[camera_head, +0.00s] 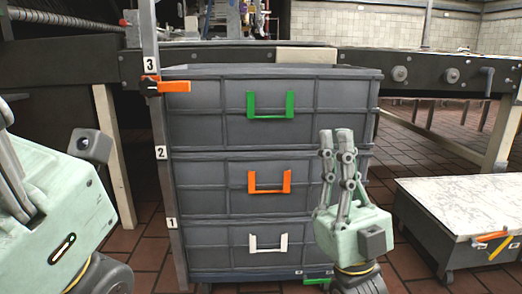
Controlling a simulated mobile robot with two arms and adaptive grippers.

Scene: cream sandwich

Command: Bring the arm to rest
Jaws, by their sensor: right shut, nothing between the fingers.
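My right gripper (336,136) is in the lower right of the head view, in front of the grey stacked crates. It points upward with its fingertips close together. It is shut and empty. My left gripper (8,150) is cut off at the left edge. Its pale green body shows large there, but its fingertips are not clear, so I cannot tell whether it is open or shut.
Grey stacked crates (212,110) with green, orange and white handles stand ahead. A post (157,185) marked 1, 2, 3 with an orange clamp (174,87) stands at their left. A low white-topped cart (465,200) is at right. Tiled floor (408,262) shows between.

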